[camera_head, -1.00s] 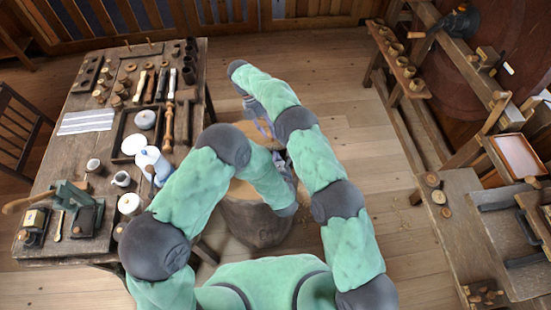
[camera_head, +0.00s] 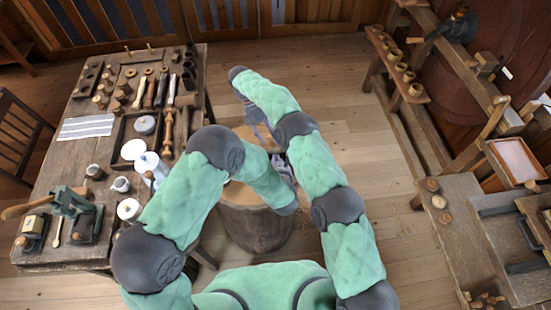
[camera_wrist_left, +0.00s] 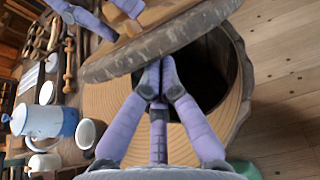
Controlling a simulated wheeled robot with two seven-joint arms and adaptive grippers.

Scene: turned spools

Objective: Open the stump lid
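The wooden stump (camera_head: 255,228) stands on the floor in front of me, partly hidden by my arms. In the left wrist view its ringed top (camera_wrist_left: 108,100) surrounds a dark opening (camera_wrist_left: 205,75). The stump lid (camera_wrist_left: 165,38) is raised and tilted over part of this opening, its bark edge facing the camera. My left gripper (camera_wrist_left: 159,78) has its fingertips together at the lid's lower edge, over the opening. It also shows in the head view (camera_head: 282,168). My right gripper (camera_head: 256,118) is at the lid's far side. Its fingertips' contact with the lid is unclear.
A workbench (camera_head: 60,165) with spools, tools, a white jug (camera_head: 147,163) and cups stands at left, close to the stump. A lower bench (camera_head: 455,240) and a lathe-like frame stand at right. The floor (camera_head: 350,130) between is clear.

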